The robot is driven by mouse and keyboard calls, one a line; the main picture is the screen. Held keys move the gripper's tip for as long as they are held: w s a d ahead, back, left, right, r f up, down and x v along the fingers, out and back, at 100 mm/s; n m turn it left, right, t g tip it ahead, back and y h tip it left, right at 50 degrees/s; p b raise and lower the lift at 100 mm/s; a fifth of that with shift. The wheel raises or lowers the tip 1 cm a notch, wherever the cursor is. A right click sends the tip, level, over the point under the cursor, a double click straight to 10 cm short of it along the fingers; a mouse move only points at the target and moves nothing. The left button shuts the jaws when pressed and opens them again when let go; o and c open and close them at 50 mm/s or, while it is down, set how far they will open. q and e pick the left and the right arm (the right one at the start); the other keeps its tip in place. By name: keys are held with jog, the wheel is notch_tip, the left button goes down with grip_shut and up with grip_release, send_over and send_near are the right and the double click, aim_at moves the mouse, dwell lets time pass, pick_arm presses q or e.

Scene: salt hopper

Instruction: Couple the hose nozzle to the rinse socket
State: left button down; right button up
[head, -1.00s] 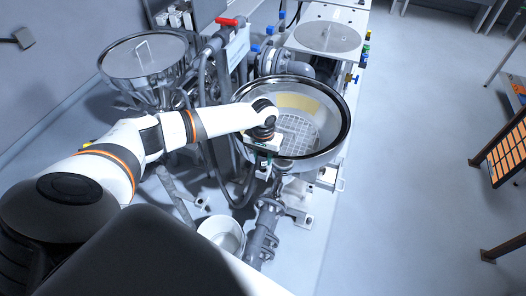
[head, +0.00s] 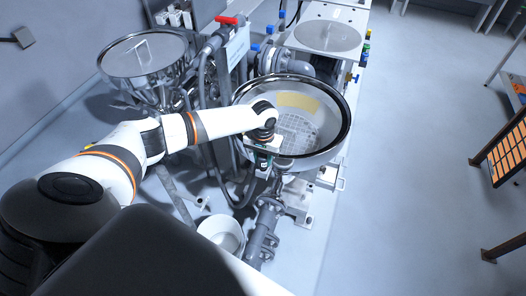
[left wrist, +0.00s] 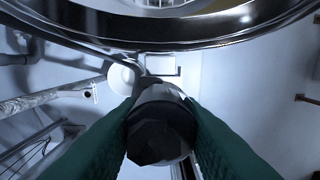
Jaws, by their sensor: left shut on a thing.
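My left gripper (head: 264,168) is at the near left side of the steel hopper bowl (head: 338,135), just outside its rim and pointing down. In the left wrist view its green fingers (left wrist: 161,135) are shut on a dark, grey-banded cylindrical piece, the hose nozzle (left wrist: 160,130), seen end-on. A dark grey hose (head: 212,165) hangs in a loop left of the bowl and rises toward the gripper. The rinse socket cannot be made out; whether the nozzle touches it cannot be told. My right gripper is not in view.
The bowl rim (left wrist: 180,42) passes close above the nozzle in the left wrist view. A white bucket (head: 221,234) stands below, beside grey pipework (head: 264,232). A second steel hopper (head: 145,60) is at the upper left.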

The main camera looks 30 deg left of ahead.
aim_at(263, 155)
pick_arm(q)
jog(key=shift+f+b, duration=0.55)
jog(key=shift+f, duration=0.65)
jog(key=shift+c, duration=2.3)
grip_release()
jog(key=shift+r, duration=0.1)
jog(key=shift+r+p, duration=1.5)
jog(key=shift+p, duration=0.1)
jog(key=shift+r, duration=1.4)
jog(key=shift+r, duration=0.15)
